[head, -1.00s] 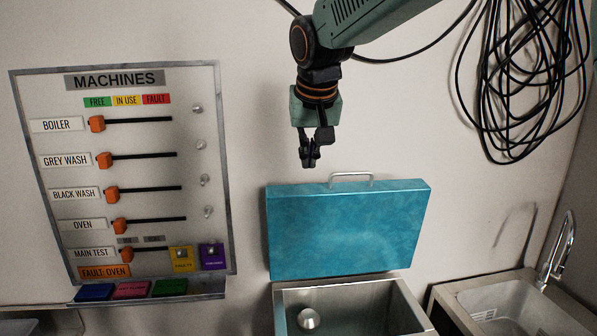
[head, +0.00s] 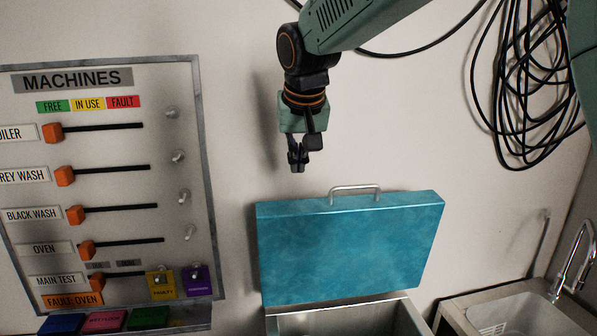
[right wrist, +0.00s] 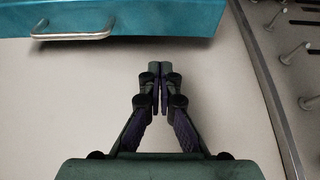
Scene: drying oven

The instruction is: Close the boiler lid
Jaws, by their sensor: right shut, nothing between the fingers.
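The boiler lid (head: 348,250) is a blue panel standing open and upright against the wall, above a steel basin (head: 345,320). Its metal handle (head: 355,190) is on the top edge. My right gripper (head: 297,167) hangs above the lid's top left, pointing down, apart from the lid and handle. In the right wrist view the same gripper (right wrist: 159,110) has its fingers together and empty. The lid (right wrist: 170,15) and handle (right wrist: 73,30) show there at the upper left. My left gripper is not in view.
A machines board (head: 110,190) with orange sliders and pegs is on the wall at left. A sink (head: 505,318) with a tap (head: 575,262) stands at lower right. Black cables (head: 525,85) hang at upper right. The wall between board and lid is bare.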

